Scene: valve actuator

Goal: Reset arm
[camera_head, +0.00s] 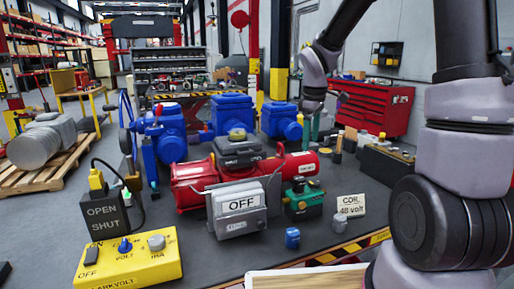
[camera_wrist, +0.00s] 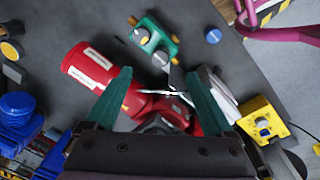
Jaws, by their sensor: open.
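My gripper (camera_wrist: 160,74) is open, with its two green fingers apart and nothing between them in the wrist view. In the head view my gripper (camera_head: 311,126) hangs from my arm above the back of the bench, behind and right of the red valve actuator (camera_head: 190,186). The actuator lies on the dark bench with a black top block and a grey "OFF" panel (camera_head: 240,204) in front. In the wrist view the red actuator (camera_wrist: 92,68) shows below and between the fingers. My fingertips are small and partly lost among things in the head view.
A green box (camera_head: 303,199), a blue cap (camera_head: 292,238) and a "COIL 48 volt" card (camera_head: 350,206) stand right of the actuator. A yellow control box (camera_head: 128,262) and an "OPEN SHUT" box (camera_head: 103,215) stand left. Blue valve units (camera_head: 232,115) line the back.

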